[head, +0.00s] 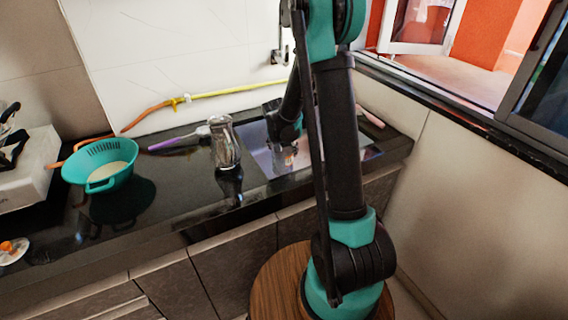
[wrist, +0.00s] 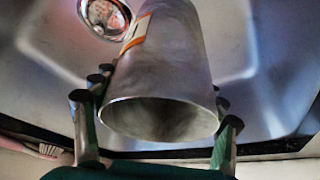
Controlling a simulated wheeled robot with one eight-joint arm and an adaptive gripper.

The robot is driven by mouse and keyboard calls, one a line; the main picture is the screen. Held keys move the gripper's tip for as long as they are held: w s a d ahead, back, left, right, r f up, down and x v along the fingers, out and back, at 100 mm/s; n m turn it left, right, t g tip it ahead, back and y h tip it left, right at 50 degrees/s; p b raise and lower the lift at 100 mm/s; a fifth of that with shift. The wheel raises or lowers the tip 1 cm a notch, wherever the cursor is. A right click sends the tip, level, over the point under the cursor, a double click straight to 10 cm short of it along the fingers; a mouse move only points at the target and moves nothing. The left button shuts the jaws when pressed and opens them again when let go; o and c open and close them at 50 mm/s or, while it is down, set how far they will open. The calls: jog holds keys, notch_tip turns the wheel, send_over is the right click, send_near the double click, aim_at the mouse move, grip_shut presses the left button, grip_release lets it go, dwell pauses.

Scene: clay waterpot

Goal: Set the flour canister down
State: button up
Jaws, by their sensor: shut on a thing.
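The flour canister (wrist: 165,65) is a grey, metallic cylinder with an orange and white label on its side. It fills the middle of the wrist view, one round end facing the camera. My gripper (wrist: 157,130) has its fingers on either side of it and is shut on it. In the head view my gripper (head: 287,143) is low over the sink (head: 263,163) in the dark counter. Only a small pale and orange bit of the canister (head: 290,157) shows below it there. I cannot tell whether the canister touches the sink floor.
A shiny metal jug (head: 225,146) stands on the counter just left of the sink. A teal colander (head: 101,164) and a purple-handled utensil (head: 178,140) are further left. A yellow and orange hose (head: 215,93) runs along the wall. The sink drain (wrist: 106,15) shows beyond the canister.

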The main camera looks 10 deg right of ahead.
jog(key=shift+f, duration=3.3)
jog(key=shift+f, duration=0.1)
jog(key=o, duration=1.8)
